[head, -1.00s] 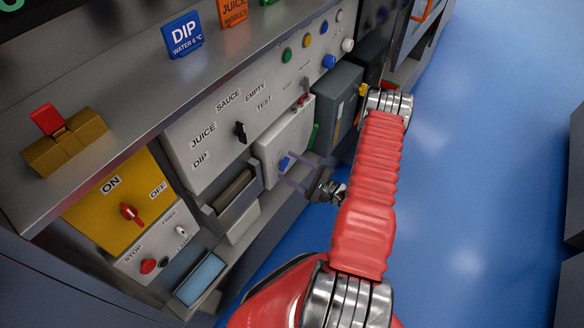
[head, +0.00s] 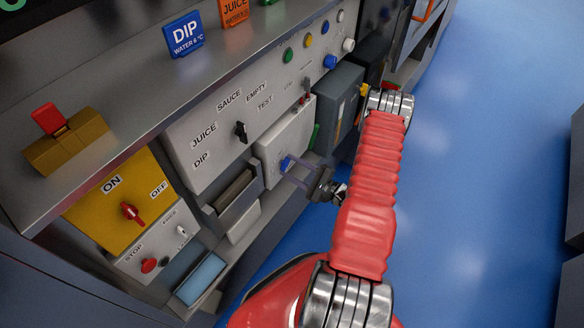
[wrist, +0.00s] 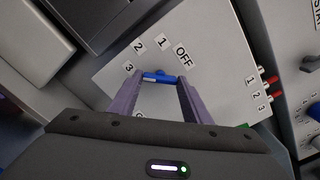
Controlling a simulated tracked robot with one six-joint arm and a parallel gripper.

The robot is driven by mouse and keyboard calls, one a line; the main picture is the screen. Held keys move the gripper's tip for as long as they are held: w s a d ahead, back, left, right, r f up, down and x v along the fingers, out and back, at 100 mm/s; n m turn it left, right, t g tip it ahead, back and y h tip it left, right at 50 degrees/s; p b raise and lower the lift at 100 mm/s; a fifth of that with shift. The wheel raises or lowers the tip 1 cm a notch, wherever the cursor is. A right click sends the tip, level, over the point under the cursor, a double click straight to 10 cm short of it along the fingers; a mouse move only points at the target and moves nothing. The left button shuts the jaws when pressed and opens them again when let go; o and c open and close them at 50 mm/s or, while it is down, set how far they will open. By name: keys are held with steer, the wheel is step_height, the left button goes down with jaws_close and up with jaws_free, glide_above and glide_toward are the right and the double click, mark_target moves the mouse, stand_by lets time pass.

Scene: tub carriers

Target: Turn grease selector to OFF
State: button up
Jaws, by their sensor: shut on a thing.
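The grease selector (wrist: 158,76) is a small blue knob on a white panel (wrist: 215,85). In the wrist view the labels OFF (wrist: 184,57), 1, 2 and 3 stand around its far side. A label beginning with G is mostly hidden by my gripper. My gripper (wrist: 161,80) has its two purple fingers at either side of the knob, shut on it. Which label the knob points at is not clear. In the head view the knob (head: 286,163) shows at the fingertips of my gripper (head: 289,167), on the panel's lower part.
Left of it is a panel with a black selector (head: 240,131) and SAUCE, JUICE and DIP labels. A yellow ON/OFF panel (head: 105,215) has a red switch. A dark grey box (head: 338,95) stands close to the right. Open blue floor (head: 480,200) lies right of my arm.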

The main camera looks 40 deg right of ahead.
steer(key=shift+m, duration=0.5)
steer(key=m, duration=2.6)
steer(key=shift+d+f, duration=0.1)
steer(key=shift+d, duration=0.05)
steer(key=o, duration=1)
steer(key=shift+o, duration=0.2)
steer(key=shift+s, duration=0.1)
steer(key=v, duration=1.3)
steer(key=shift+s, duration=0.3)
